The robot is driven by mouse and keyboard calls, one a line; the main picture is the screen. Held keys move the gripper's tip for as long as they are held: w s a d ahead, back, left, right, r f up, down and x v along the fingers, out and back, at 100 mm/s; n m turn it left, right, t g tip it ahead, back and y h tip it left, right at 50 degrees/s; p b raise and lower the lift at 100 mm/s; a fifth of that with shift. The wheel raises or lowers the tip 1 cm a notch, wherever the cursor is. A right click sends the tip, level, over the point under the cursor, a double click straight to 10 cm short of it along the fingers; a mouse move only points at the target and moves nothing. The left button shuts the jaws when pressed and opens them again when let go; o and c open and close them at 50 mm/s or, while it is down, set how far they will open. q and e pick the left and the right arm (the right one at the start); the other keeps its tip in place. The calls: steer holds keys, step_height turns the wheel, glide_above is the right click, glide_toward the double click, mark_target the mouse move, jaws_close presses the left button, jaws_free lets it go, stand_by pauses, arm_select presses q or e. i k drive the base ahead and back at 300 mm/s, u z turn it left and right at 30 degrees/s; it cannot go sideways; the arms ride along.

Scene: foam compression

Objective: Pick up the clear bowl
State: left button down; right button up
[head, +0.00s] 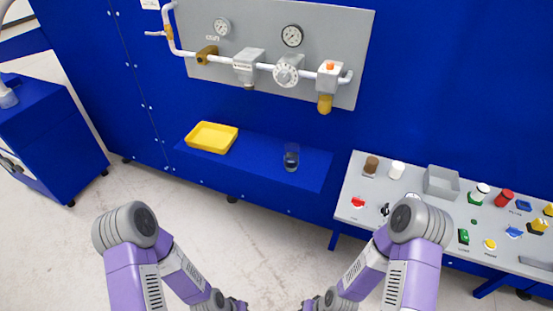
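A small clear vessel (291,157), likely the clear bowl, stands upright on the blue ledge (258,176) below the gauge panel. It looks dark because the blue shows through it. My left gripper (236,303) and my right gripper (309,304) are both low at the bottom edge of the head view, well in front of the ledge and apart from the vessel. Only parts of them show, and their fingertips are too cut off to judge. Nothing is seen held.
A yellow tray (211,138) sits on the ledge to the left of the vessel. A grey control panel (400,225) with several buttons and a grey open box (441,183) stands at the right. Pipes and gauges (292,36) are mounted above. The floor (80,225) in front is clear.

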mark_target(291, 159)
steer(key=u, duration=0.55)
steer(key=i, duration=0.75)
steer(key=u, duration=0.2)
